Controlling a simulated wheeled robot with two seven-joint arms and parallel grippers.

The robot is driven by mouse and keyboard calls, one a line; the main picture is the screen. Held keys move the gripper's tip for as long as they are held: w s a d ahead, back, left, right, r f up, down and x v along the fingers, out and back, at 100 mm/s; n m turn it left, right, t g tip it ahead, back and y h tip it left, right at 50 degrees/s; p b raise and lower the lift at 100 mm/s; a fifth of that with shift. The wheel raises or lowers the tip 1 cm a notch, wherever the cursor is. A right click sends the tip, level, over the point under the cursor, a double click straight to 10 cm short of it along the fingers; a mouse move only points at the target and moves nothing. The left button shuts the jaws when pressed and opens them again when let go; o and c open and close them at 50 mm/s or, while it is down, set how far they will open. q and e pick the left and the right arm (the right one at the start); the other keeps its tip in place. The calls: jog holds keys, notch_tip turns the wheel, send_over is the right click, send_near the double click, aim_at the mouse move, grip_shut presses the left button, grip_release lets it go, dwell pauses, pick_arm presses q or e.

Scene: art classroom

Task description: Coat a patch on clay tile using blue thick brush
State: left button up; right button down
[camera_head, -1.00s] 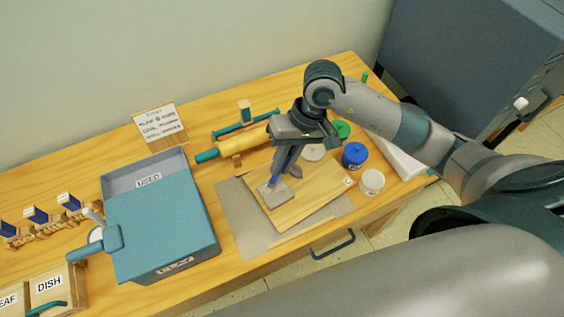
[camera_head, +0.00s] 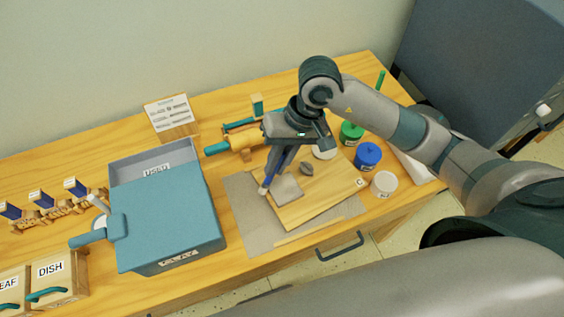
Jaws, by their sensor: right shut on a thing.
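My right gripper (camera_head: 284,158) is over the wooden board (camera_head: 318,200), pointing down and shut on the blue thick brush (camera_head: 269,179). The brush leans, with its pale tip low at the left edge of the clay tile (camera_head: 287,192). I cannot tell whether the tip touches the tile. The tile is a flat grey-brown square on the board. No coated patch can be made out on it. The gripper hides the upper part of the brush. My left gripper is not in view.
Green (camera_head: 351,134), blue (camera_head: 368,156) and white (camera_head: 384,184) jars stand right of the board. A grey lump (camera_head: 306,168) lies behind the tile. A rolling pin (camera_head: 232,145) lies behind the board. A blue bin (camera_head: 168,226) marked "USED" stands left.

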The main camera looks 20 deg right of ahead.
jog(key=shift+a, duration=0.1)
jog(key=shift+w+a+f+b, duration=0.1)
jog(key=shift+w+a+b, duration=0.05)
jog(key=shift+a+b, duration=1.05)
jog(key=shift+a, duration=0.65)
jog(key=shift+s+f+b, duration=0.1)
jog(key=shift+s+b, duration=0.3)
jog(key=shift+b, duration=0.1)
jog(key=shift+s, duration=0.2)
jog(key=shift+d, duration=0.1)
